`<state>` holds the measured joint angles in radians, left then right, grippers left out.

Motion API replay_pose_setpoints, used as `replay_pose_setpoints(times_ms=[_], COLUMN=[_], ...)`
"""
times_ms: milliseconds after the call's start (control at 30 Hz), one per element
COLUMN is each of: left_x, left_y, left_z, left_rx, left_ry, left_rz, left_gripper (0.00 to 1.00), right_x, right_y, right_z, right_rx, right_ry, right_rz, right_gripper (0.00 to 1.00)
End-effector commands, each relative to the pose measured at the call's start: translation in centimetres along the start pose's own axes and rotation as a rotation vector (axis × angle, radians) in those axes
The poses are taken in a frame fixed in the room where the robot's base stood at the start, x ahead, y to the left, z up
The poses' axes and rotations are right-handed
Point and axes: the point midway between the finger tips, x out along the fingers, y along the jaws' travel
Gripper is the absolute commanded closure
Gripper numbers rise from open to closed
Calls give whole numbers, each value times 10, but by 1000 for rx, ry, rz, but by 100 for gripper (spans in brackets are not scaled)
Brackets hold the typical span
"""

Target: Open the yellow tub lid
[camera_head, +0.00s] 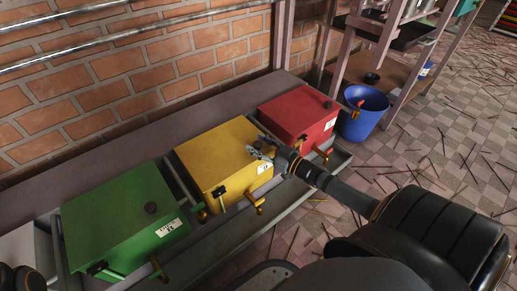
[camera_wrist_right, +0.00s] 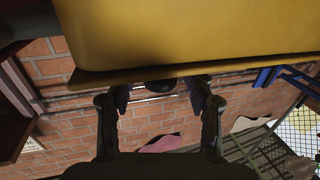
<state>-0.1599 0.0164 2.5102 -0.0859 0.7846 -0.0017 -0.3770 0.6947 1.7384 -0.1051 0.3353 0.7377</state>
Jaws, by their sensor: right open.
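The yellow tub (camera_head: 212,155) stands between the green and red tubs, and its flat lid looks shut in the head view. My right gripper (camera_head: 262,148) reaches in from the right over the lid's right edge, by the dark knob. In the right wrist view my right gripper (camera_wrist_right: 160,98) is open, with its two fingers spread. The dark knob (camera_wrist_right: 160,86) shows just past the yellow lid's edge (camera_wrist_right: 115,77), between the fingertips; whether they touch it I cannot tell. My left gripper is not in view; only a dark part of my left arm shows at the lower left.
A green tub (camera_head: 115,210) stands to the left and a red tub (camera_head: 290,115) to the right, each with a dark knob. Brass taps (camera_head: 255,200) stick out in front. A blue bucket (camera_head: 362,115) stands beyond the red tub. A brick wall (camera_head: 130,70) rises behind.

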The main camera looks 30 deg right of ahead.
Motion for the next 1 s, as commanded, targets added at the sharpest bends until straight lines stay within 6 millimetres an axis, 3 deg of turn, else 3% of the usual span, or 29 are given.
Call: replay_pose_setpoints(times_ms=[267, 700, 1000], left_x=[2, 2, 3], left_y=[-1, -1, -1], left_z=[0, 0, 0], left_rx=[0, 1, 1], left_ry=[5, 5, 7], left_rz=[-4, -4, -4], left_gripper=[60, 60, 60], right_x=[1, 1, 1], right_y=[0, 0, 0], right_z=[-1, 0, 0], right_rx=[0, 0, -1], right_ry=[0, 0, 0], right_rz=[0, 0, 0], right_gripper=[46, 100, 100])
